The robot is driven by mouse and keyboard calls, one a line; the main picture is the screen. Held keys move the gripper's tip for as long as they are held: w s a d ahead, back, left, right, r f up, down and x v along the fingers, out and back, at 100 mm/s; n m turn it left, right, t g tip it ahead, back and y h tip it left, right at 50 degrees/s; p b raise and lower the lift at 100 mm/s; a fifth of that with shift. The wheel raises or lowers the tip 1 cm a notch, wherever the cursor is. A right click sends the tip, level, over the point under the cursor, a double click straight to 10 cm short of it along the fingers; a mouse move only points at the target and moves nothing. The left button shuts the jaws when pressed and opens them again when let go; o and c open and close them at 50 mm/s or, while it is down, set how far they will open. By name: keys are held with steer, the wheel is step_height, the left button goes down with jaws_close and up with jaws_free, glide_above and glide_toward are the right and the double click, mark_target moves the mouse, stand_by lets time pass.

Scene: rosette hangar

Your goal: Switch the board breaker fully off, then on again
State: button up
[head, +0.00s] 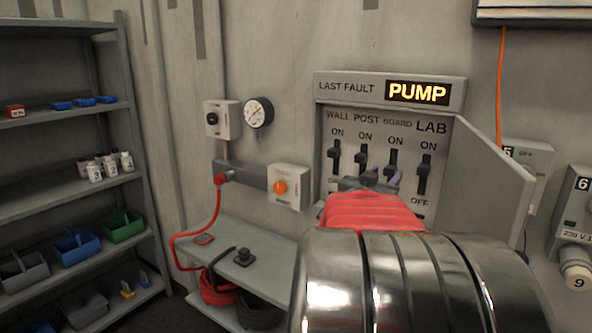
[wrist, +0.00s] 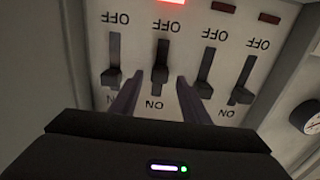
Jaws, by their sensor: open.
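The breaker panel (head: 322,150) is open on the wall, with upright levers under the labels WALL, POST, BOARD and LAB. The board breaker (head: 392,157) is third from the left, its lever near the upper ON end. The wrist view is upside down; there the board breaker (wrist: 160,73) is second from the left, its lever near ON. A red lamp (wrist: 173,2) glows by its OFF label. My gripper (head: 370,182) is open just below the lever. In the wrist view my gripper (wrist: 159,80) has a finger on either side of it; contact cannot be told.
The lab breaker (head: 426,162) and post breaker (head: 361,158) stand close on either side, also near ON. The panel door (head: 487,180) hangs open to the right. A sign (head: 418,93) above reads PUMP. A bench (head: 230,262) and shelves (head: 70,192) are left.

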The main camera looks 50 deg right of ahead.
mark_target(390, 171)
steer(key=shift+w+d, duration=0.2)
steer(key=shift+d, duration=0.9)
steer(key=shift+c, duration=0.2)
jaws_close()
